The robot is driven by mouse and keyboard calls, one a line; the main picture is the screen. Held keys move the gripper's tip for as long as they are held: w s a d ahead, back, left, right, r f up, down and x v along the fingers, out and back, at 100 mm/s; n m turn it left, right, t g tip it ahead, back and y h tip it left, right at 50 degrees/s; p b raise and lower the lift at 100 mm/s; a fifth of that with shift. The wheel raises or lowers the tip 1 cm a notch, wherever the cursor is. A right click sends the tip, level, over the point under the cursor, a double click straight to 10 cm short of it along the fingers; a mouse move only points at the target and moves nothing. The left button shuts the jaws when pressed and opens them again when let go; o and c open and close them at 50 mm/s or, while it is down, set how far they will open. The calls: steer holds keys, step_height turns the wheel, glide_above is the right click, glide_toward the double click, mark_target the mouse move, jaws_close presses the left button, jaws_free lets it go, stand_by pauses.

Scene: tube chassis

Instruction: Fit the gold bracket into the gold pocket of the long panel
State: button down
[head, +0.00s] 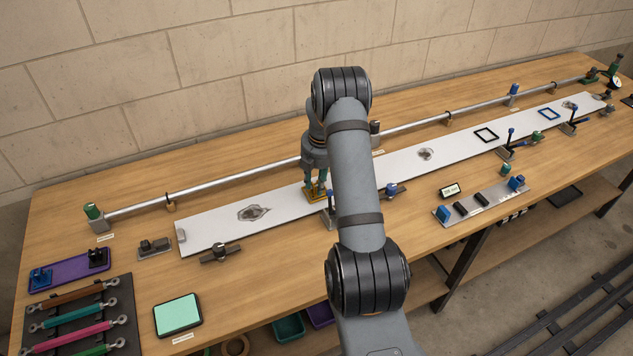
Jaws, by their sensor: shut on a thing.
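The long panel (210,228) is a pale strip lying across the bench. My gripper (316,184) points down over its left-middle part. No separate gold pocket outline shows; the area under the bracket and behind my arm is hidden.
A black frame outline (486,135) and a blue one (549,113) mark the panel farther right. A purple tray (70,270) is at left.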

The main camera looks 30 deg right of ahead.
steer(key=shift+f, duration=0.15)
steer(key=c, duration=1.5)
jaws_free()
steer(key=shift+c, duration=0.2)
steer(key=shift+o, duration=0.4)
steer(key=shift+r, duration=0.55)
step_height(320, 180, up, 11)
steer(key=s, duration=0.2)
steer(key=shift+b, duration=0.4)
